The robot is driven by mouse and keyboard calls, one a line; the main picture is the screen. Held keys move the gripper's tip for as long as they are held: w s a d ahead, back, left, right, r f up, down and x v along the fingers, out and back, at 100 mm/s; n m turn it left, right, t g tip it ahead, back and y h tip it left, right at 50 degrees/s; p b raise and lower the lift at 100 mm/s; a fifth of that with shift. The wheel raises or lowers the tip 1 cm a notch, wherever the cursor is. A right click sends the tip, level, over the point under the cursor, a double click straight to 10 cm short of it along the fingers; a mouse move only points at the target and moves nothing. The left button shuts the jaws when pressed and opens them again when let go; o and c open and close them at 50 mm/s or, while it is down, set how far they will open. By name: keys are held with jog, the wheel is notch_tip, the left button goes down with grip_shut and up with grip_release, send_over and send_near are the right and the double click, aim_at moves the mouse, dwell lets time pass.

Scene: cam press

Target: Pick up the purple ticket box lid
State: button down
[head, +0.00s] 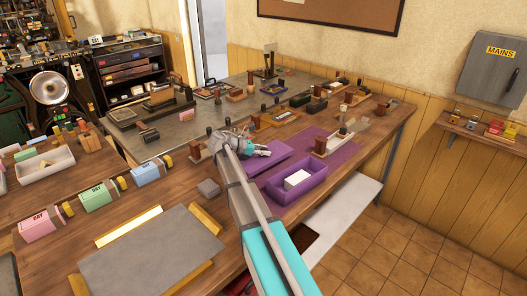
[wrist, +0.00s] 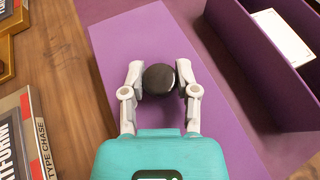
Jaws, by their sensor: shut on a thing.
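The purple ticket box lid (wrist: 155,40) is a flat purple panel with a round black knob (wrist: 159,79), seen in the wrist view. My gripper (wrist: 160,82) has its two fingers closed on the knob from both sides. In the head view, my gripper (head: 246,149) is over the lid (head: 272,162), which is partly hidden by my arm. The open purple ticket box (head: 312,188) is just beside the lid, with a white card stack (head: 297,179) inside. I cannot tell whether the lid is lifted off the surface.
A purple mat (head: 310,147) lies around the box on the wooden bench. Wooden-handled stamps (head: 320,145) stand behind it. A type chase (wrist: 20,135) is left of the lid.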

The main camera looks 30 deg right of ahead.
jog(key=s+r+p, duration=0.1)
jog(key=r, duration=0.1)
jog(key=s+a+r+p, duration=0.1)
jog(key=r+p, duration=0.1)
jog(key=s+a+r+p, duration=0.1)
jog(key=s+p, duration=0.1)
jog(key=shift+r, duration=0.4)
jog(key=s+a+r+p, duration=0.3)
jog(key=s+a, duration=0.1)
jog(key=s, duration=0.4)
jog(key=shift+a+r+p, duration=0.15)
jog(key=shift+r+p, duration=0.15)
